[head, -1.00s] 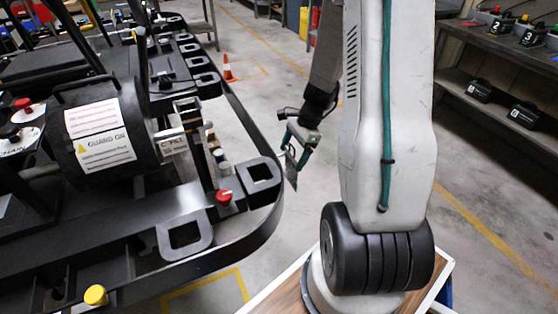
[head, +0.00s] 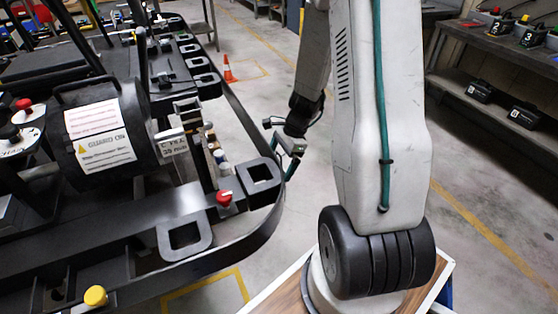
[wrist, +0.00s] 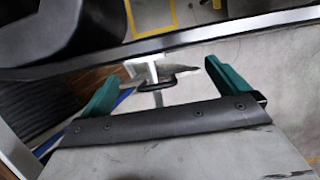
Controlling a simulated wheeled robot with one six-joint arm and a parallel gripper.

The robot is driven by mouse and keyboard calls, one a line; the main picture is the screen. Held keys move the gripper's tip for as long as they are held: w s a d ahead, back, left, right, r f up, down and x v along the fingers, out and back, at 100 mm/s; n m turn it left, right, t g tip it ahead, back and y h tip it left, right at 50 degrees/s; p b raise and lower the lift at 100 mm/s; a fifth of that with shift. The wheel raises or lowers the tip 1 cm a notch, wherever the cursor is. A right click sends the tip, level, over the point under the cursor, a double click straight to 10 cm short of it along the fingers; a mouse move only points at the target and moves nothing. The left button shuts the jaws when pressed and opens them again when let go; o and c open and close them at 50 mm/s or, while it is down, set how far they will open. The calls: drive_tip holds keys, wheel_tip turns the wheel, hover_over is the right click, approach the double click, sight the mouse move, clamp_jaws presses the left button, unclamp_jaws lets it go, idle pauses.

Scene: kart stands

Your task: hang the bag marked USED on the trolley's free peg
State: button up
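My gripper (head: 291,148) hangs beyond the curved front rail of the black stand in the head view, with a green finger showing. In the wrist view my gripper (wrist: 160,76) has its two green fingers spread wide apart. A white bracket-like piece (wrist: 146,70) with a dark loop (wrist: 157,84) shows between the fingers. I cannot tell what it is or whether anything touches it. No bag with a readable USED mark shows in either view. I cannot make out the trolley or its free peg.
The black stand (head: 235,240) fills the left, with a labelled drum (head: 100,137), a red knob (head: 224,197) and a yellow cap (head: 95,296). An orange cone (head: 229,68) stands on the floor behind. Shelves (head: 490,70) line the right. Open floor lies between.

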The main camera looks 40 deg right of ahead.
drive_tip(key=w+v, duration=0.1)
drive_tip(key=v, duration=0.6)
drive_tip(key=s+a+r+n, duration=0.4)
drive_tip(key=a+r+n, duration=0.45)
drive_tip(key=r, duration=0.35)
drive_tip(key=s+a+r+n+h, duration=0.2)
drive_tip(key=s+a+r+n, duration=0.3)
drive_tip(key=s+n, duration=0.1)
drive_tip(key=s+a+r+n+h, duration=0.2)
drive_tip(key=s+a+r+n, duration=0.3)
drive_tip(key=s, duration=0.4)
drive_tip(key=shift+s+r+n, duration=0.25)
drive_tip(key=shift+s+n, duration=0.05)
drive_tip(key=shift+n, duration=0.55)
drive_tip(key=shift+a, duration=0.1)
